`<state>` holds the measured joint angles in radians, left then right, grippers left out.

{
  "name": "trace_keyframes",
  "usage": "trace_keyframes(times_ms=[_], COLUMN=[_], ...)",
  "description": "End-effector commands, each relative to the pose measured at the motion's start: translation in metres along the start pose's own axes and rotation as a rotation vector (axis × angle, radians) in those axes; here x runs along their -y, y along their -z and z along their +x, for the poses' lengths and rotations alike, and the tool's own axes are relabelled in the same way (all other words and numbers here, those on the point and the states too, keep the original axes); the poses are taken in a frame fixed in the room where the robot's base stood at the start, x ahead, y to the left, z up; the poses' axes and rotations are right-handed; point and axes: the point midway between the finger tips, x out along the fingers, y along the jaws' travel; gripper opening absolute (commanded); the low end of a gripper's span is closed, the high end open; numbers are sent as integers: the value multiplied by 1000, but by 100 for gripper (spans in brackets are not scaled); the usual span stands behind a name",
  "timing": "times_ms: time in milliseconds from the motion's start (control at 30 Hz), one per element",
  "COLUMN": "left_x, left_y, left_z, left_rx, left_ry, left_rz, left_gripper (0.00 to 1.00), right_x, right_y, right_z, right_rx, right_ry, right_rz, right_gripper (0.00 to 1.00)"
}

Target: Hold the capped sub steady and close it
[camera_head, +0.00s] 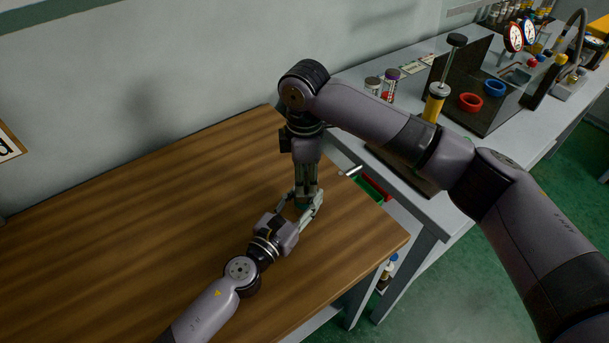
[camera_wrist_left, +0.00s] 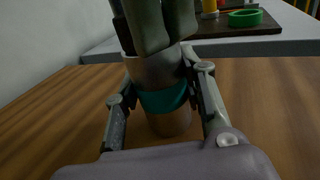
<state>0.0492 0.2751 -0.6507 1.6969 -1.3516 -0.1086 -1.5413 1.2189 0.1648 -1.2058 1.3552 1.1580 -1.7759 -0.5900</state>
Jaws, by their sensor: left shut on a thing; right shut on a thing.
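The capped sub (camera_wrist_left: 168,121) stands upright on the wooden table in the left wrist view. It is a brownish-grey cylinder with a teal band round its middle. My left gripper (camera_head: 301,208) comes in low from the side and is shut on its body, one finger on each side. My right gripper (camera_head: 306,186) points straight down from above and is shut on its top. The right fingers hide most of the sub's upper end and cap, so I cannot tell how far the cap is seated. In the head view the grippers hide nearly all of the sub.
The wooden table (camera_head: 130,235) is bare to the left. A grey bench (camera_head: 455,205) stands beyond its right edge, with a dark tray holding a red ring (camera_head: 470,102) and a blue ring (camera_head: 494,88). A yellow plunger-like tool (camera_head: 434,103) stands near two jars.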

Motion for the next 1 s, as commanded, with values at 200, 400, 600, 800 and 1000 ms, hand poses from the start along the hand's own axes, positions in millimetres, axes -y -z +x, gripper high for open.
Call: trace_keyframes(times_ms=[200,400,600,800,1000], left_x=[0,0,1,1,1], left_y=[0,0,0,0,0], left_z=[0,0,0,0,0], left_rx=[0,0,0,0,0], left_ry=[1,1,1,2,2], left_rz=[1,1,1,1,1], left_gripper=[0,0,0,0,0], right_x=[1,1,1,0,0], right_y=[2,2,2,0,0], right_z=[1,1,1,0,0], right_rx=[-3,-3,-3,-3,-4], right_ry=[3,4,4,0,0], right_rz=[452,879,1304,1497,1494], right_gripper=[0,0,0,0,41])
